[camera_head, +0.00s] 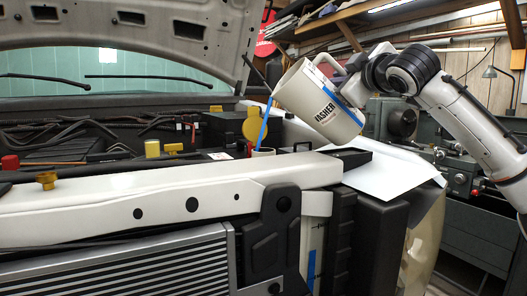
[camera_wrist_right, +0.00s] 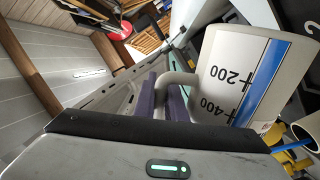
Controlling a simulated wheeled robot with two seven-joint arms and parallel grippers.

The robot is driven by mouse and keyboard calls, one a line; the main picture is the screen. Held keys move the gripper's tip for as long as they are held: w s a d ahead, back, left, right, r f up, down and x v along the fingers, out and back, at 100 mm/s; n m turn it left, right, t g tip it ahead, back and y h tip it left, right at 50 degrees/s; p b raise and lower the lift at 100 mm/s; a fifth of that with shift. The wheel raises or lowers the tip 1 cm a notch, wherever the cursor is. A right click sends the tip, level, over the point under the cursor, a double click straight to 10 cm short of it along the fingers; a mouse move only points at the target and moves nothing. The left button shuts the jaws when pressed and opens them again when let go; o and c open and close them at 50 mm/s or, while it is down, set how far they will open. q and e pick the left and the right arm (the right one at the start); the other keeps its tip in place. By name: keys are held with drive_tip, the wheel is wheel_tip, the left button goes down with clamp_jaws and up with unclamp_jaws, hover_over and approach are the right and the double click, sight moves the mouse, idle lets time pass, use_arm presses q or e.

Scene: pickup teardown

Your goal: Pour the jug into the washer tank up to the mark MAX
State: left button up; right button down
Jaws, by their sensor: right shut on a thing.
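The beige jug (camera_head: 312,88), lettered WASHER, is tilted in the air with its mouth to the left. A blue stream (camera_head: 265,122) runs from its lip down to the pale filler neck (camera_head: 262,152) of the washer tank. My right gripper (camera_head: 343,72) is shut on the jug's handle. The wrist view shows the handle (camera_wrist_right: 180,78) between the fingers, and the jug wall (camera_wrist_right: 222,65) with a blue level strip and marks 200 and 400. A pale tank part (camera_head: 318,236) shows a level strip with blue low in it; its mark lettering is unreadable. My left gripper is out of view.
A yellow cap (camera_head: 252,125) stands open beside the filler neck. The raised hood (camera_head: 150,35) overhangs the engine bay at the left. The white front crossmember (camera_head: 110,205) lies below, with a white sheet (camera_head: 385,175) to the right. A lathe-like machine (camera_head: 455,165) stands behind my right arm.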

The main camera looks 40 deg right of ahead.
drive_tip(key=shift+a+n, duration=0.15)
drive_tip(key=shift+n, duration=0.35)
idle(1.0)
drive_tip(key=shift+w+a+r+n+p, duration=0.2)
drive_tip(key=shift+a+r+n+p, duration=0.15)
drive_tip(key=shift+n, duration=0.45)
idle(3.1)
drive_tip(key=shift+w+a+f+n, duration=0.15)
drive_tip(key=shift+a+f+n, duration=0.05)
drive_tip(key=shift+n, duration=0.3)
idle(2.1)
